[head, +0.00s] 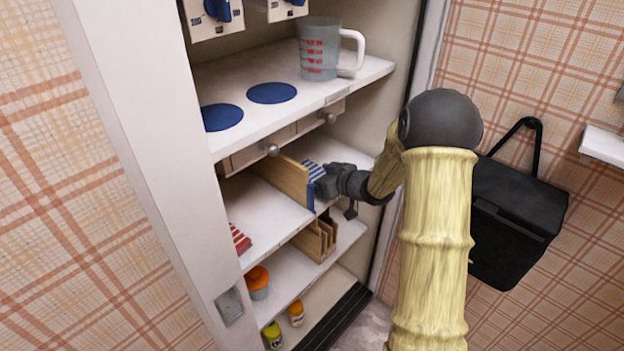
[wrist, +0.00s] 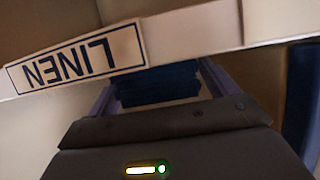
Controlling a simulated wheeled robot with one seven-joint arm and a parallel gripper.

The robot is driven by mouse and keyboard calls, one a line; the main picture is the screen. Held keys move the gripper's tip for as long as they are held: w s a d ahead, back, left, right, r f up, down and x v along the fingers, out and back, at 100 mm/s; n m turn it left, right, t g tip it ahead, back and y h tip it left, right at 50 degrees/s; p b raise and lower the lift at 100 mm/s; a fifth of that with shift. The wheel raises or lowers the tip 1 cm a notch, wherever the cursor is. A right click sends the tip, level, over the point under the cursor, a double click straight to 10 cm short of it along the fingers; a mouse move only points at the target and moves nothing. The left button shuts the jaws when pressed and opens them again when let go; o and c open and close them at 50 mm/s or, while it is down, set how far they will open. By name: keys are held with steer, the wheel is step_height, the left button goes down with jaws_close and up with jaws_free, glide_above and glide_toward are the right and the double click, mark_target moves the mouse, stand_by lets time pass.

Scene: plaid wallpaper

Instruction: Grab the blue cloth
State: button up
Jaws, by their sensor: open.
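The blue cloth (head: 313,169), blue with white stripes, lies on the cabinet's middle shelf beside an upright wooden board (head: 283,180). My gripper (head: 322,184) reaches in from the right and is right at the cloth, hiding part of it. In the wrist view, dark blue folded fabric (wrist: 157,86) shows between the two bluish finger bars of my gripper (wrist: 155,76), which stand apart. I cannot tell whether the fingers touch the cloth. An upside-down "LINEN" label (wrist: 76,60) on a pale strip crosses in front of the fabric.
A shelf with small drawers and a measuring cup (head: 320,50) is close above. A red striped cloth (head: 240,238) lies at the left. A wooden rack (head: 317,240), an orange-lidded jar (head: 257,282) and bottles stand lower. A black bag (head: 518,220) hangs at the right.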

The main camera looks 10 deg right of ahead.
steer(key=shift+w+a, duration=0.1)
steer(key=shift+w, duration=0.05)
steer(key=shift+c, duration=0.4)
steer(key=c, duration=1)
